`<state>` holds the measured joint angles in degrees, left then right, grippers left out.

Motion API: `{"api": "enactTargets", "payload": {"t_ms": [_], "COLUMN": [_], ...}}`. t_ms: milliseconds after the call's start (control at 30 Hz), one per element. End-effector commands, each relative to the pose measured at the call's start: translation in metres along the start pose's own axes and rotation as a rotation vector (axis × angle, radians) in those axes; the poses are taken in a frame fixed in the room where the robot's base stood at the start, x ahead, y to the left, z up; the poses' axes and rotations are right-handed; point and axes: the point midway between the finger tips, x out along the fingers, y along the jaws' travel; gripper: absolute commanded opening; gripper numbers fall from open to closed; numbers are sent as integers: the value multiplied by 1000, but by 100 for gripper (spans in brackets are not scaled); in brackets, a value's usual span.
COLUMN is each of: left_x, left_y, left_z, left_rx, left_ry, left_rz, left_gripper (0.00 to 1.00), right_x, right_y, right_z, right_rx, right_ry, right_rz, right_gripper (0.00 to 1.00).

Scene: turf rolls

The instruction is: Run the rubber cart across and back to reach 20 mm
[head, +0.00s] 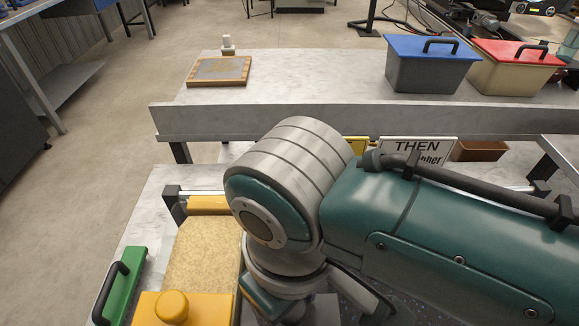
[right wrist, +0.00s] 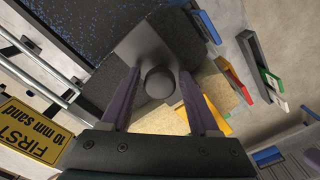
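The rubber cart (right wrist: 125,75) shows in the right wrist view as a dark grey box with a round black knob (right wrist: 158,82). My right gripper (right wrist: 159,76) is open, its two fingers on either side of the knob with gaps visible; whether they reach down to its height is unclear. Blue-speckled black rubber (right wrist: 110,25) lies beside the cart. In the head view my right arm hides the cart and gripper. A yellow piece with a round knob (head: 172,307) stands by a tan sand surface (head: 205,250). My left gripper is not in view.
A yellow "FIRST 10 mm sand" sign (right wrist: 35,130) and a white "THEN" sign (head: 418,151) stand at the rails. A green tool (head: 120,287) lies left. The back table holds a framed board (head: 219,71), a blue-lidded bin (head: 431,68) and a red-lidded bin (head: 514,70).

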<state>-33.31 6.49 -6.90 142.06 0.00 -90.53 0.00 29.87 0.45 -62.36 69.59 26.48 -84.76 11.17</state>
Motion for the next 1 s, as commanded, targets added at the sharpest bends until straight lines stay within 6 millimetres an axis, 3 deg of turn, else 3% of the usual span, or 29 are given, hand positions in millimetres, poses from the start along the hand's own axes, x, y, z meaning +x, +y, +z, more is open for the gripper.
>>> {"api": "enactTargets", "payload": {"t_ms": [67, 533, 1000], "left_x": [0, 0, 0], "left_y": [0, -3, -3], "left_z": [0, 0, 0], "left_rx": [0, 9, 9], "left_ry": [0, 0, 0], "left_rz": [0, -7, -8], "left_gripper": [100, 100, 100], "right_x": [0, 0, 0], "right_y": [0, 0, 0], "right_z": [0, 0, 0], "right_rx": [0, 0, 0], "right_ry": [0, 0, 0], "right_rz": [0, 0, 0], "right_gripper": [52, 0, 0]}}
